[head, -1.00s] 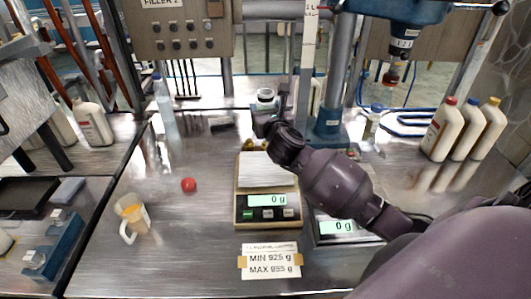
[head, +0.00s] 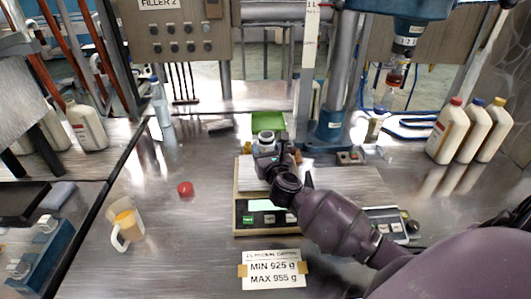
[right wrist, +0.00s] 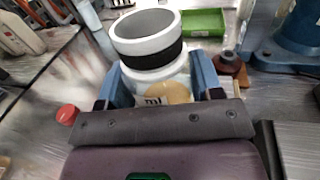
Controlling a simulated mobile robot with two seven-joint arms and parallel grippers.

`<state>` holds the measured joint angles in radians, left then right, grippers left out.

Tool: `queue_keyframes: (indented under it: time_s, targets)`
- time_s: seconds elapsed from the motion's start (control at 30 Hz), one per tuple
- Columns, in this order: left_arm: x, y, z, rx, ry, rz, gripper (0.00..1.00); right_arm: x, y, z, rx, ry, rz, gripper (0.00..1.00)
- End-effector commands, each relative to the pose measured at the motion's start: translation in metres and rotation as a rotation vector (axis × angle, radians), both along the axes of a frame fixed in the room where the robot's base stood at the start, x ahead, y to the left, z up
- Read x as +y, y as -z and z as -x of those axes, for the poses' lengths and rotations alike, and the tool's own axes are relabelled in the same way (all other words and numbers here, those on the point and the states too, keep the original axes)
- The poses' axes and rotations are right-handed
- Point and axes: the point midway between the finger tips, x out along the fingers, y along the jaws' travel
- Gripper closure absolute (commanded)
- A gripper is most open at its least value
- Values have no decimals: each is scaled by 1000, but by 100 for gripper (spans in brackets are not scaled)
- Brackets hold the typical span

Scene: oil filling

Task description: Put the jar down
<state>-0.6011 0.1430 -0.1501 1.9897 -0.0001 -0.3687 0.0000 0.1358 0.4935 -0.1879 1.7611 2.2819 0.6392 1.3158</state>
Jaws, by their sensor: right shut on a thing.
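The jar (head: 267,146) is white with a black band around its neck and an open top. My right gripper (head: 268,160) is shut on it; in the right wrist view the blue fingers stand on both sides of the jar (right wrist: 150,62). The jar is upright, at the back part of the scale's pan (head: 246,176). I cannot tell whether its base touches the pan, as the gripper hides it. The scale's display (head: 262,205) is lit but unreadable. My left gripper is not in view.
A green tray (head: 269,123) is just behind the jar. A red cap (head: 185,188) and a jug (head: 124,222) are at the left. White bottles (head: 448,130) stand at the right.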

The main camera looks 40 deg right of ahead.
Motion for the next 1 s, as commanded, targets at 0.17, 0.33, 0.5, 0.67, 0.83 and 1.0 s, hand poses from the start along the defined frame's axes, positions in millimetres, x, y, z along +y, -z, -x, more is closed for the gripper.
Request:
queue_keyframes:
  time_s: [0.17, 0.33, 0.5, 0.67, 0.83, 1.0]
  targets:
    - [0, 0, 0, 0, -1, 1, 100, 0, 1, 0, -2, -1, 0, 66]
    - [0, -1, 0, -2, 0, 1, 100, 0, 2, 0, -2, -1, 0, 66]
    - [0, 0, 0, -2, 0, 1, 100, 0, 4, 0, -2, -1, 0, 33]
    - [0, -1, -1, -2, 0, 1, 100, 0, 4, 0, -2, -1, 0, 15]
    - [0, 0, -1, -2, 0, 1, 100, 0, 4, 0, -2, -1, 0, 15]
    - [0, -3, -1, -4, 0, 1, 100, 1, 0, 2, -1, -1, -1, 15]
